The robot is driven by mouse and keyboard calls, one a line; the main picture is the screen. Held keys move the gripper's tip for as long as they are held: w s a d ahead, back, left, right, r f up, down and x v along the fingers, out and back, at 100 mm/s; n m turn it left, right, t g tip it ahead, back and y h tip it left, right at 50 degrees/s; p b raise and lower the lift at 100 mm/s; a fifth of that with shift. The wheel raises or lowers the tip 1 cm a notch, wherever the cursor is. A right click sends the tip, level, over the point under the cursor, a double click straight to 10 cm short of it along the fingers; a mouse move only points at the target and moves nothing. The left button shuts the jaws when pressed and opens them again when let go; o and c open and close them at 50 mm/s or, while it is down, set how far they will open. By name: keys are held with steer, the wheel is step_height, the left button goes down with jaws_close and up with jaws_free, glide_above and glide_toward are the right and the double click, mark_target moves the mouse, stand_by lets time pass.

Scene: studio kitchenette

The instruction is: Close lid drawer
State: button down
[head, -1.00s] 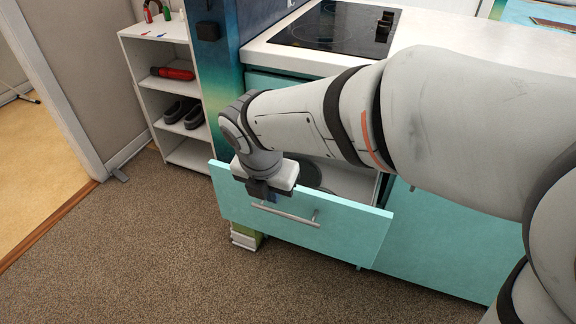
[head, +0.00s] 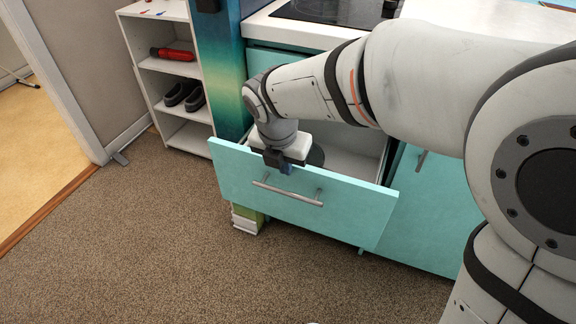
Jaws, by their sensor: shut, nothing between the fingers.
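The drawer, with its turquoise front (head: 340,215) and grey bar handle (head: 288,194), stands pulled out below the counter. My gripper (head: 287,167) points down at the top edge of the drawer front, above the handle. It is shut and empty. Its dark tips overlap the front's upper edge in the picture; I cannot tell whether they touch it. My wrist and forearm hide part of the drawer's inside and the cabinet behind.
A black cooktop (head: 335,10) lies on the white counter (head: 450,25). Turquoise cabinet doors (head: 430,220) are right of the drawer. A white shelf unit (head: 165,70) with shoes stands at the left. Brown carpet (head: 150,250) in front is clear.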

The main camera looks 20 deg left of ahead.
steer(key=w+d+p, duration=0.1)
steer(key=w+p, duration=0.7)
steer(key=w, duration=0.5)
steer(key=shift+w, duration=0.2)
steer(key=shift+s, duration=0.1)
